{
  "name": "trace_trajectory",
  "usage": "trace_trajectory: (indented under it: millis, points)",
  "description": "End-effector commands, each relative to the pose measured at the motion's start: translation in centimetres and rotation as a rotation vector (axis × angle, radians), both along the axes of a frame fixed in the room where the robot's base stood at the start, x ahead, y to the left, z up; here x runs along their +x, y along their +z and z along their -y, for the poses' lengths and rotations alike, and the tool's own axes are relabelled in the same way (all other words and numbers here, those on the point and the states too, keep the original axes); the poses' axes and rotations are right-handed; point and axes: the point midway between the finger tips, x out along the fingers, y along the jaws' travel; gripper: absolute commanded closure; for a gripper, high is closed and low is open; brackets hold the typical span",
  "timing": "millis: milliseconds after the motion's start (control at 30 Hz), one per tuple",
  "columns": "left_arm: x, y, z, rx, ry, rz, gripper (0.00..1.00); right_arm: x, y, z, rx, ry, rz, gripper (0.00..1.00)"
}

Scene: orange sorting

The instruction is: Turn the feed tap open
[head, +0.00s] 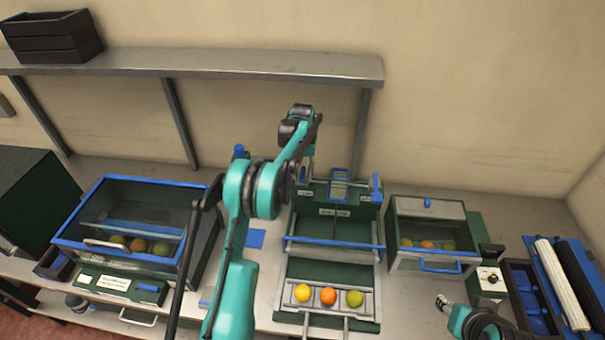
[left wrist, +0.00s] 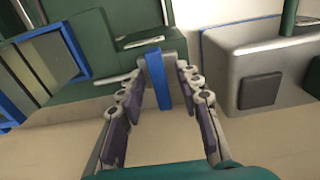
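A blue lever (left wrist: 157,80), which looks like the feed tap's handle, stands upright from a grey fitting in the left wrist view. My left gripper (left wrist: 158,88) is open, with one finger on each side of the lever and visible gaps. In the head view, my left gripper (head: 309,168) points down at the back left of the central green sorting unit (head: 312,268). The arm and gripper largely hide the lever there. My right gripper (head: 443,303) is low at the right, its fingers too small to read.
Three oranges of different colours (head: 328,295) lie in the unit's front tray. A blue-rimmed glass-topped bin (head: 75,215) stands left, and a smaller bin (head: 428,208) stands right. A grey shelf (head: 230,63) runs along the wall above.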

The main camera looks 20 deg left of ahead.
Motion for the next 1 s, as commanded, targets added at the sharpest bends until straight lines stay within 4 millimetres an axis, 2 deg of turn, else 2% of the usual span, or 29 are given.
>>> trace_trajectory:
  millis: [167,300,667,1000]
  points:
    - [0.00,0.01,0.00,0.000,0.000,0.000,0.66,0.00,0.01,0.00,0.000,0.000,0.000,0.60]
    - [0.00,0.02,0.00,0.000,0.000,0.000,1.00,0.00,0.01,0.00,0.000,0.000,0.000,0.60]
    - [0.00,0.01,0.00,0.000,0.018,0.000,1.00,0.00,-0.09,0.00,0.000,0.000,0.000,0.60]
    - [0.00,-0.07,0.00,0.000,0.200,0.000,1.00,0.00,-0.82,0.00,0.000,0.000,0.000,0.60]
